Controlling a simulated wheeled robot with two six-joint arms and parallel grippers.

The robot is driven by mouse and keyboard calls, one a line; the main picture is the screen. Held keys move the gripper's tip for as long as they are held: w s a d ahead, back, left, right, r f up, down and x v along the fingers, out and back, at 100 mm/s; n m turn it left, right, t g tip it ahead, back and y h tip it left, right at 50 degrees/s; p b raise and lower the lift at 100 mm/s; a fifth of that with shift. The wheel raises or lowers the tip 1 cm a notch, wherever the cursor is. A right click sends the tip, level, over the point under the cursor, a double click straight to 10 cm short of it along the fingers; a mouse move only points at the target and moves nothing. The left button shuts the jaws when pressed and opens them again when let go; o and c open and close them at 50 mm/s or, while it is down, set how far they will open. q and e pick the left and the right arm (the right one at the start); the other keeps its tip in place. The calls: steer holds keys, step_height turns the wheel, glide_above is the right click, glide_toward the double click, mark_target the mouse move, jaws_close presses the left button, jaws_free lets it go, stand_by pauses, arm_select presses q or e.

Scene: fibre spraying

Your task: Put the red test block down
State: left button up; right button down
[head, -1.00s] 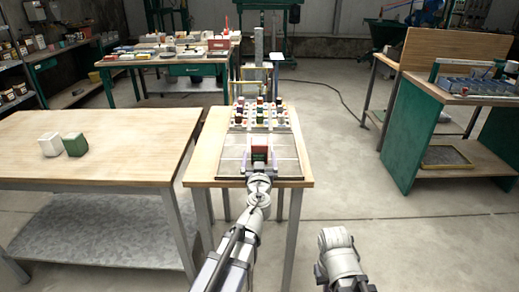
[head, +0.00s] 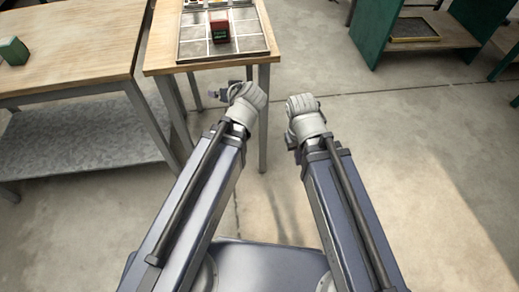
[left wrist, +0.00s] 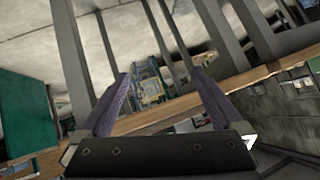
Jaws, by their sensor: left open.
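The red test block (head: 219,22) stands on the grey gridded tray (head: 255,43) on the wooden table at the top of the head view. A dark green part shows on its front; I cannot tell whether that is a separate block. My left gripper (head: 224,94), with purple fingers, is apart from the block, in front of the table edge. In the left wrist view its fingers (left wrist: 160,95) are spread with nothing between them. My right gripper (head: 291,136) hangs to the right of it over the floor; its fingers are mostly hidden behind the wrist.
A second wooden table (head: 85,35) stands at the left with a green block (head: 13,51) on it. A green workbench (head: 455,25) stands at the upper right. The floor between my right arm and that bench is clear.

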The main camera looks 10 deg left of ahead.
arm_select(q)
steer(key=s+d+f+m+g+h, duration=0.2)
steer(key=s+d+f+m+g, duration=0.1)
steer(key=s+d, duration=0.3)
steer(key=s+d+f+m+g+h, duration=0.3)
steer(key=s+d, duration=0.4)
steer(key=s, duration=0.3)
step_height(320, 180, down, 2)
steer(key=shift+f+m+g, duration=0.1)
steer(key=shift+m+g, duration=0.5)
steer(key=shift+g, duration=0.6)
steer(key=shift+w+d, duration=0.1)
